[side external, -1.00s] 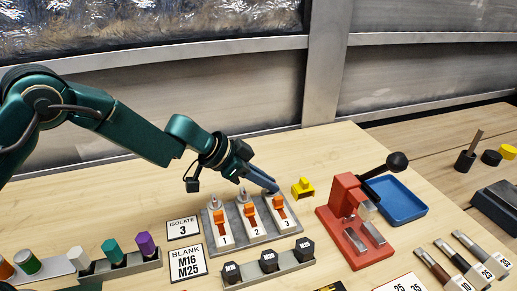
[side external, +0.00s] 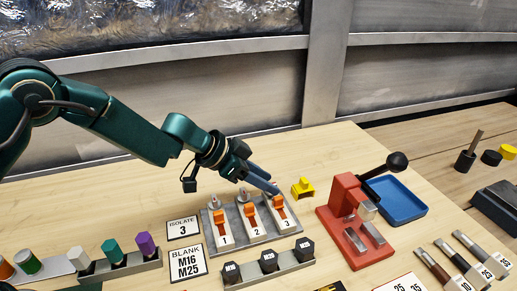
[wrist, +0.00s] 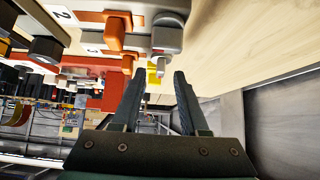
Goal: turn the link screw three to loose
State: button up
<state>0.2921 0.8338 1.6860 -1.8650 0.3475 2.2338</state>
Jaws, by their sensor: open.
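The link unit (side external: 262,229) has three white numbered blocks, each with an orange link. Link three (side external: 279,210) is at the right end. Link screw three is mostly hidden behind my fingertips in the side view. In the wrist view, a grey screw with a rounded head (wrist: 168,38), which looks like screw three, sits just beyond my fingertips beside an orange link (wrist: 115,35). My gripper (side external: 274,190) reaches in from the left at the back of block three. In the wrist view my gripper (wrist: 160,75) is open, with nothing between its fingers; contact with the screw cannot be told.
Screws one (side external: 214,200) and two (side external: 243,195) stand to the left. A yellow piece (side external: 303,187) lies close on the right, then a red press (side external: 350,220) and a blue tray (side external: 400,203). Black blocks on a rail (side external: 268,265) stand in front. A card (side external: 183,228) reads ISOLATE 3.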

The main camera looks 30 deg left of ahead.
jog(key=shift+v, duration=2.3)
